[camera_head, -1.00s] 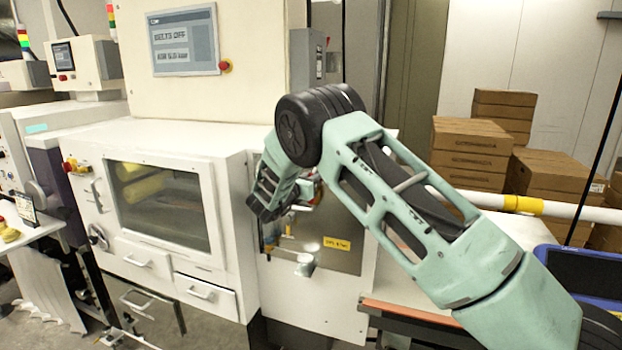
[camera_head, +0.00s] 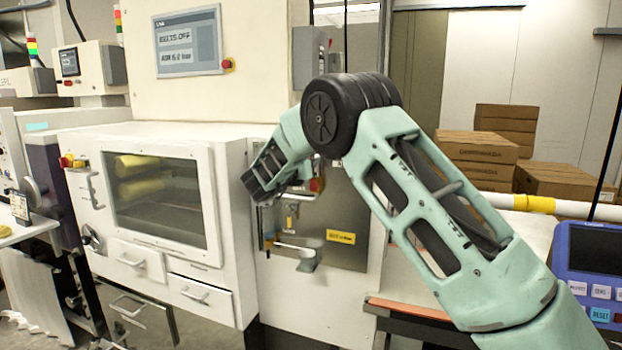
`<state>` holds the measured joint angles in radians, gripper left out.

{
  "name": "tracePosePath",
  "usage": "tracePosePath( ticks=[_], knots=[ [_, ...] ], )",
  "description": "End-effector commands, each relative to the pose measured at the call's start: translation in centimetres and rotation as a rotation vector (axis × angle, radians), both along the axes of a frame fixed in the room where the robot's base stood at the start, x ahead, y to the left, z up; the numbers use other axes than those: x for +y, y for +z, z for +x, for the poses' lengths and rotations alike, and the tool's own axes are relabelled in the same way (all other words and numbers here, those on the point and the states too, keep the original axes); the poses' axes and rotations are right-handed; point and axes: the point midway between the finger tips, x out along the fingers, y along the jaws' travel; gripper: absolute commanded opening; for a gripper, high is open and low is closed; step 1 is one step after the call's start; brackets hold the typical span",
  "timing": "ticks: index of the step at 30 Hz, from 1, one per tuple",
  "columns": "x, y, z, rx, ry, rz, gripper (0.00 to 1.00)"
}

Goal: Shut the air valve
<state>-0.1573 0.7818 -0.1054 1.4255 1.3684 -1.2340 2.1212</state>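The steel air panel (camera_head: 345,254) is on the front of the white machine, right of its window. A yellow label (camera_head: 340,237) is on it. A small yellow part (camera_head: 291,212), perhaps the valve handle, shows at its left side above a grey bracket (camera_head: 308,262). A red part (camera_head: 316,186) shows beside my forearm. My arm reaches from the lower right, bends at its black joint and comes down in front of the panel's top left. My gripper's fingers cannot be made out; my forearm and wrist hide part of the panel.
A screen (camera_head: 187,45) above reads "BELTS OFF" with an AIR line in bar below. A windowed door (camera_head: 160,195) and drawers are left of the panel. A conveyor edge (camera_head: 410,308) and a blue console (camera_head: 590,275) lie right. Brown boxes (camera_head: 475,150) stand behind.

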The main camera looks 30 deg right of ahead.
Motion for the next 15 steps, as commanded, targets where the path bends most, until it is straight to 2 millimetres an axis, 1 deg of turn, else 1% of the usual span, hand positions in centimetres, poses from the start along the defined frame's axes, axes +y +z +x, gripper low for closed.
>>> tracePosePath(
  ticks=[1,10,15],
  knots=[
    [0.1,-0.8,0.1,0.007,0.001,-0.008,0.0],
    [0.9,-0.8,1.0,0.157,0.0,-0.127,0.0],
    [1.1,-0.6,1.3,0.199,-0.001,-0.158,0.0]
  ],
)
